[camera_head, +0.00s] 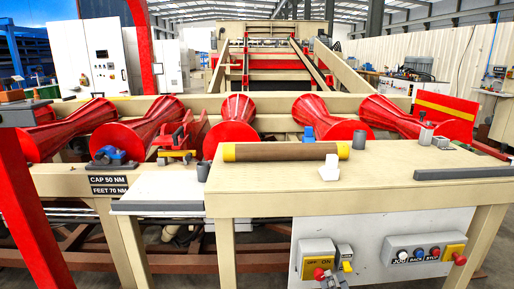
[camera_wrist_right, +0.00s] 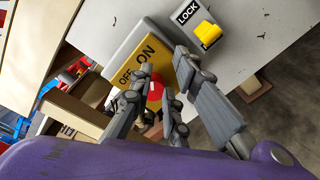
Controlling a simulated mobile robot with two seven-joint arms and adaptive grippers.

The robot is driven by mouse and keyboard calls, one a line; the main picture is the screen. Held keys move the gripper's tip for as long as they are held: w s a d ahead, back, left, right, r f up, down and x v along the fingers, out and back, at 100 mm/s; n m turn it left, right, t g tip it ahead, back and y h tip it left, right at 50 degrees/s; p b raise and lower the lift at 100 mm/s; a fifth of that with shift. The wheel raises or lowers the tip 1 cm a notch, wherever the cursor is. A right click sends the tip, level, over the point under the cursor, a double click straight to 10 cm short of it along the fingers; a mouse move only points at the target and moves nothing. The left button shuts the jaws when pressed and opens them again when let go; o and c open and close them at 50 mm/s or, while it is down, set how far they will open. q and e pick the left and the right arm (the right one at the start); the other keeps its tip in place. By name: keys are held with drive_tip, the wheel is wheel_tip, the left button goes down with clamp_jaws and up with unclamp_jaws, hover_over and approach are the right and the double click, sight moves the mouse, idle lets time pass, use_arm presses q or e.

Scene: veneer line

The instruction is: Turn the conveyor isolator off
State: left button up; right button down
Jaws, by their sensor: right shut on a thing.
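The conveyor isolator (camera_head: 313,249) is a grey box with a yellow plate marked OFF and ON, on the white panel below the bench. Its red knob (camera_head: 319,273) shows low on the plate. In the wrist view the isolator's yellow plate (camera_wrist_right: 139,66) faces me, and the red knob (camera_wrist_right: 156,88) sits between my fingers. My right gripper (camera_head: 331,280) is at the bottom edge of the head view; in the wrist view its fingers (camera_wrist_right: 160,92) are shut on the knob. The fingers hide most of the knob, so I cannot tell which way it points. My left gripper is out of view.
A yellow lock piece (camera_wrist_right: 207,33) under a LOCK label is beside the isolator. A control box (camera_head: 424,254) with several buttons is farther right. The bench top (camera_head: 400,178) above holds a brown roll (camera_head: 285,152) and a white block (camera_head: 330,168).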

drive_tip(key=shift+w+a+r+t+y, duration=0.15)
drive_tip(key=shift+w+a+r, duration=0.15)
drive_tip(key=shift+r, duration=0.3)
drive_tip(key=shift+w+a+r+t+y, duration=0.15)
drive_tip(key=shift+a+r, duration=0.25)
drive_tip(key=shift+r, duration=0.2)
drive_tip(key=shift+d+r, duration=0.1)
drive_tip(key=shift+d, duration=0.05)
drive_tip(key=shift+s, duration=0.4)
drive_tip(key=s, duration=0.3)
drive_tip(key=s+p, duration=0.1)
drive_tip(key=s, duration=0.1)
drive_tip(key=shift+s+d+f, duration=0.1)
drive_tip(key=shift+d+f, duration=0.3)
